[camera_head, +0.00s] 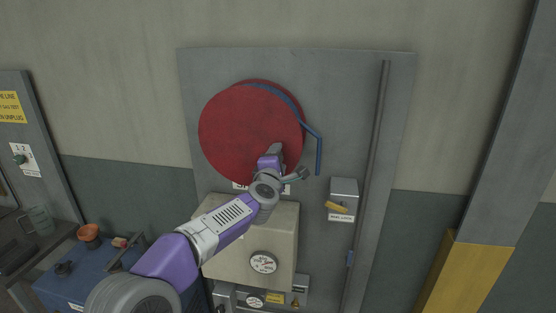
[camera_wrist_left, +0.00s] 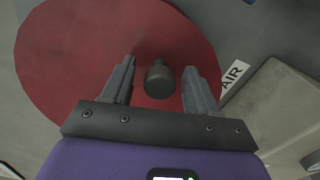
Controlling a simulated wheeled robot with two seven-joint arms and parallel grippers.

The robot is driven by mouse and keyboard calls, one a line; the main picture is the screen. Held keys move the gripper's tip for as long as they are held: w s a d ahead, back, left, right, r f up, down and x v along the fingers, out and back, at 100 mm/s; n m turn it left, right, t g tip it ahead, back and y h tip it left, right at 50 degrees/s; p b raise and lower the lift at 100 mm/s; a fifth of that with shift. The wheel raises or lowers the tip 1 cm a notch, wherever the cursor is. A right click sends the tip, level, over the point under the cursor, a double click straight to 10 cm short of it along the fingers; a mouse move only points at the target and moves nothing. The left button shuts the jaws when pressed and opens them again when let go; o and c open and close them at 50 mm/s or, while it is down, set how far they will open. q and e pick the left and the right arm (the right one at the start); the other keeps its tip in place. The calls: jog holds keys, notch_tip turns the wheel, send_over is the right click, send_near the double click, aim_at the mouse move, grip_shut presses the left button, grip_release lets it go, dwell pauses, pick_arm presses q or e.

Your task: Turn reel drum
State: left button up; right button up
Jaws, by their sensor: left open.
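The reel drum (camera_head: 245,130) is a large red disc on the grey wall panel, with a blue hose (camera_head: 319,155) running over its top and hanging at its right. In the left wrist view the red disc (camera_wrist_left: 75,60) fills the upper left. A dark knob-like handle (camera_wrist_left: 159,80) stands out from the disc near its edge. My left gripper (camera_wrist_left: 160,85) is open, with one finger on each side of the handle; I cannot tell whether either touches it. In the head view my left arm ends at the disc's lower right, where its wrist hides the handle and fingers. My right gripper is not in view.
A beige box with a gauge (camera_head: 263,262) stands below the drum, under my left arm. A small grey box with a yellow lever (camera_head: 338,208) is to the right, beside a vertical pipe (camera_head: 367,180). A blue cabinet (camera_head: 80,278) stands at lower left.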

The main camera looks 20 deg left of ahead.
pick_arm(q)
jog(key=s+d+b, duration=0.1)
jog(key=s, duration=0.6)
jog(key=shift+b, duration=0.35)
jog(key=shift+s, duration=0.1)
